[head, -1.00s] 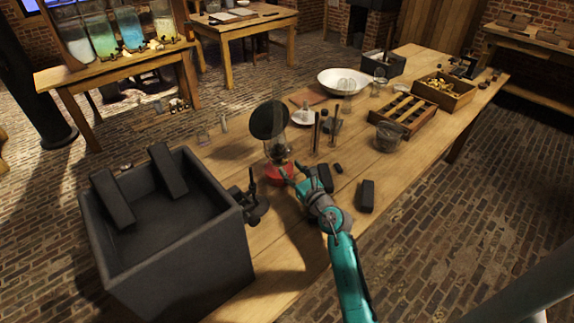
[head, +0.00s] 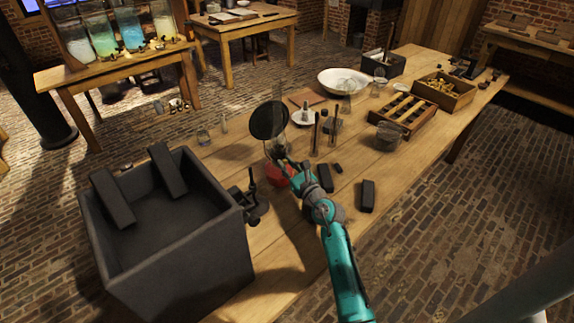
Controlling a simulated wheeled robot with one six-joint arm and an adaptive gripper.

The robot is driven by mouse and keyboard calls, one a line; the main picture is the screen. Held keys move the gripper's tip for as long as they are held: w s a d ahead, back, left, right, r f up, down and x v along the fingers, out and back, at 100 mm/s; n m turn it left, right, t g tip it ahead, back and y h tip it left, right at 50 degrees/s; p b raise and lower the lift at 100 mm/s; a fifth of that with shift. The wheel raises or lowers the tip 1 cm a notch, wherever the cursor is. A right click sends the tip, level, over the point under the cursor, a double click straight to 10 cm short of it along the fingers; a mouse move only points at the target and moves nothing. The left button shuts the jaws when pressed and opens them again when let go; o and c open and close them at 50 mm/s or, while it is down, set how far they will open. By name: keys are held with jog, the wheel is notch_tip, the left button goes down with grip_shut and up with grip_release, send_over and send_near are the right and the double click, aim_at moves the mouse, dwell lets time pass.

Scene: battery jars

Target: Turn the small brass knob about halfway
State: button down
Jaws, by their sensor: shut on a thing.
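A lamp with a red base (head: 277,178) stands on the long wooden table, next to the grey box. A round dark disc (head: 268,119) is at its top, in front of the clear glass. My gripper (head: 284,163) is at the lamp's burner, just above the red base on its right side. Its fingers are closed there on the small brass knob. The knob itself is hidden by the fingers and too small to make out, so its angle cannot be told.
A big grey open box (head: 215,245) stands left of the lamp, with a black clamp-like fitting (head: 250,200) at its side. Thin upright rods (head: 317,135) stand right of the lamp. Dark blocks (head: 367,196) lie nearer me. The table's right front edge is bare.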

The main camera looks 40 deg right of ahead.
jog(key=shift+m, duration=0.4)
jog(key=m, duration=0.3)
jog(key=shift+m, duration=0.3)
jog(key=m, duration=0.4)
jog(key=shift+m, duration=0.3)
jog(key=m, duration=0.4)
jog(key=shift+m, duration=2.5)
jog(key=shift+f, duration=0.1)
jog(key=c, duration=1)
grip_release()
